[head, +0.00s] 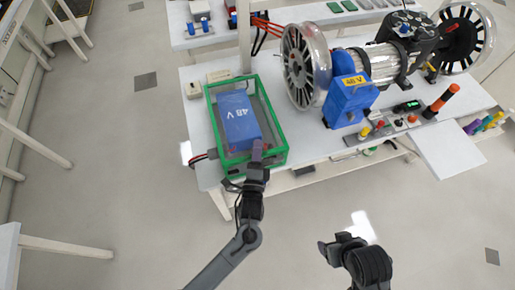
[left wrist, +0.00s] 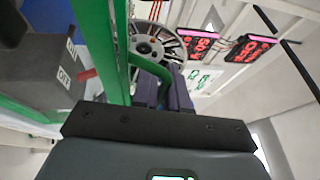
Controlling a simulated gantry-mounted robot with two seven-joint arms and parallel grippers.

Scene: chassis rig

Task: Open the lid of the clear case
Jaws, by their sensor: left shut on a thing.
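The clear case (head: 274,128) has green edges and see-through walls and stands at the left end of the table. In the left wrist view the fingers (left wrist: 166,92) close around a curved green piece (left wrist: 150,66), beside the long green edges. I cannot tell whether the lid is raised. My right gripper (head: 338,246) hangs apart in front of the table, its fingers unclear.
The white table (head: 310,151) also carries a wheel and motor assembly (head: 370,70) right of the case. A small panel with coloured knobs (head: 385,128) sits near the front edge. A white shelf (head: 290,17) stands behind. The floor in front is clear.

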